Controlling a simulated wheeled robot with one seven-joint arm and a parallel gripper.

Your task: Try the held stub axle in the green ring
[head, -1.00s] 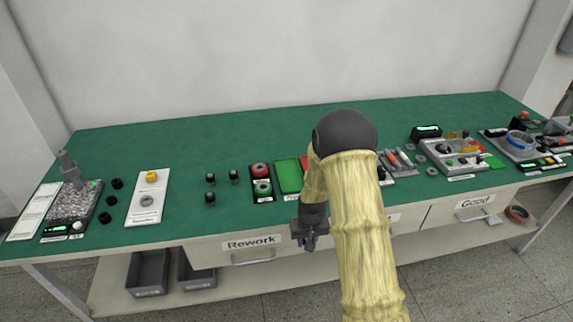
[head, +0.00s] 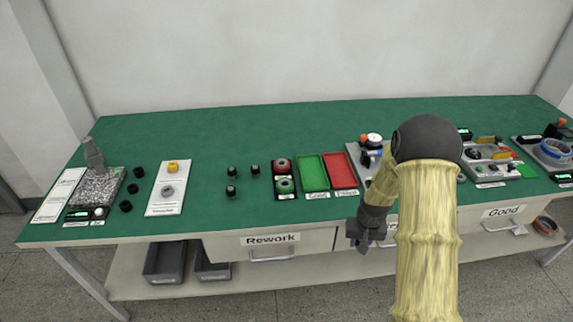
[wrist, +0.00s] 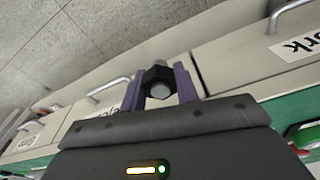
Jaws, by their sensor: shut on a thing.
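The stub axle (wrist: 157,84), a dark hex-shaped collar with a pale metal end, is gripped between the two purple fingers of my gripper (wrist: 165,88) in the wrist view. In the head view my gripper (head: 364,240) hangs in front of the bench's front edge, right of the Rework drawer label; the axle is too small to make out there. The green ring (head: 285,187) sits on a black holder on the bench, nearer the front edge than the red ring (head: 282,166). It is left of and beyond my gripper, well apart from it.
A green tray (head: 314,174) and a red tray (head: 342,171) lie right of the rings. Several black parts, including one on the mat (head: 231,191), stand left of them. Drawer handles (head: 272,257) stick out along the bench front. My arm hides part of the right-hand fixtures.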

